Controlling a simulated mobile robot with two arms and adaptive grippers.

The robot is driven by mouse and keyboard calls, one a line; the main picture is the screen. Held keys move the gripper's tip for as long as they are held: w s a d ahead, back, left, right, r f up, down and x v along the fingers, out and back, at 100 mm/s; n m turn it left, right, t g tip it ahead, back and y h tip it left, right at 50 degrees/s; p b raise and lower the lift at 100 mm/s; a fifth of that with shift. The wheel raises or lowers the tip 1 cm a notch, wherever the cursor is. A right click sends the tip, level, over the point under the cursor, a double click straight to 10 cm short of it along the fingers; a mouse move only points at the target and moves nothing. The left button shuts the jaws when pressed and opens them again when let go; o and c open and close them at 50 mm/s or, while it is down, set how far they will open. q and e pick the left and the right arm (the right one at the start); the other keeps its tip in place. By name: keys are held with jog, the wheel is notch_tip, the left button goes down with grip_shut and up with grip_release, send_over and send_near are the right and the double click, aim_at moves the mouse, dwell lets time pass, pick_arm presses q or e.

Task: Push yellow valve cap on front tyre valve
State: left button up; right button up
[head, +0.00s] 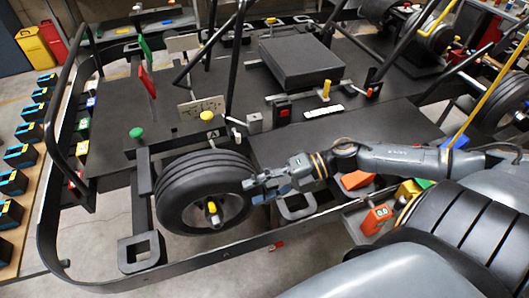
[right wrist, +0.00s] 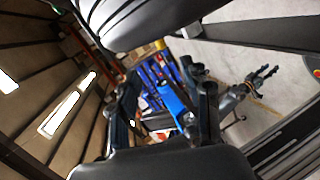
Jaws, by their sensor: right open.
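The front tyre (head: 176,197) is a black wheel at the kart's near side in the head view. A small yellow piece, which looks like the valve cap (head: 211,208), shows at its hub; I cannot tell whether it sits on the valve. The valve is too small to make out. My right gripper (head: 262,191) is open at the tyre's right edge, to the right of the yellow piece and slightly above it in the picture. In the right wrist view its fingers (right wrist: 165,105) stand apart with nothing visible between them.
A black frame rail (head: 200,262) runs in front of the tyre. A yellow knob (head: 207,117) and a green knob (head: 136,132) stand behind it. An orange block (head: 376,219) lies to the right. A red piece (head: 276,246) is near the rail.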

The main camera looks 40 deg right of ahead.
jog(key=shift+v, duration=0.8)
